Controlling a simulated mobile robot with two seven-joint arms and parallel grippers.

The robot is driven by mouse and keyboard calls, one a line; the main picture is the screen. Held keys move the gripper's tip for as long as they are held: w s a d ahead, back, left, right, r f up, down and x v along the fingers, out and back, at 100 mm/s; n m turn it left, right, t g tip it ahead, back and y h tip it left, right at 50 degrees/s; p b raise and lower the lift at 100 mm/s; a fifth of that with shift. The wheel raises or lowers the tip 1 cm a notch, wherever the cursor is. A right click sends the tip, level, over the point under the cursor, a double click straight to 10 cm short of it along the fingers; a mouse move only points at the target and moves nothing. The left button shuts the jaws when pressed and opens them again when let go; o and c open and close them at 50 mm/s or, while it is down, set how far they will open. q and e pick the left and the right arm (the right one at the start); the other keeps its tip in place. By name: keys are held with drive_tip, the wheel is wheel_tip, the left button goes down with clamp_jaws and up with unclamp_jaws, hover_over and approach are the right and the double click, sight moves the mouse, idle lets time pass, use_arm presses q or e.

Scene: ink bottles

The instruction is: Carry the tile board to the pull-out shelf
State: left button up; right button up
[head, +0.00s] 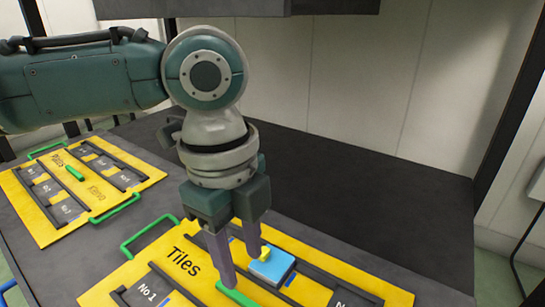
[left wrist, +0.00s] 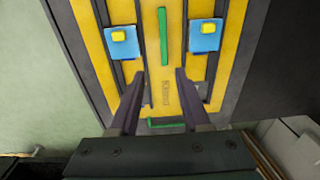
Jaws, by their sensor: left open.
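The near yellow tile board (head: 125,283), lettered "Tiles", lies flat on the dark table. It has dark rails, numbered slots and a green bar (head: 236,296) in its middle. A blue tile with a yellow knob (head: 272,267) sits on it. The left wrist view shows a yellow board (left wrist: 185,95) with two blue tiles (left wrist: 121,43) (left wrist: 205,38) and a green bar (left wrist: 163,35). My left gripper (head: 240,270) points down over the near board's middle by the bar, its fingers apart; they also show in the left wrist view (left wrist: 160,74). Contact with the bar is unclear.
A second yellow board (head: 97,208) with a green bar and green handles lies at the left. A green handle (head: 148,232) stands at the near board's left end. The dark tabletop behind (head: 370,200) is bare. A dark overhead box (head: 230,8) hangs above. I cannot identify the pull-out shelf.

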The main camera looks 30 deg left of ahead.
use_arm(q)
drive_tip(key=s+d+f+n+t+h, duration=0.1)
drive_tip(key=s+d+n+t+h, duration=0.15)
drive_tip(key=s+d+n, duration=0.65)
drive_tip(key=s+a+n+y, duration=0.3)
drive_tip(key=s+a+n, duration=0.2)
drive_tip(key=a+n, duration=0.2)
drive_tip(key=a+t, duration=0.1)
drive_tip(key=a, duration=0.1)
drive_tip(key=shift+s+a+n, duration=0.25)
drive_tip(key=shift+a+n, duration=0.05)
drive_tip(key=shift+a, duration=0.05)
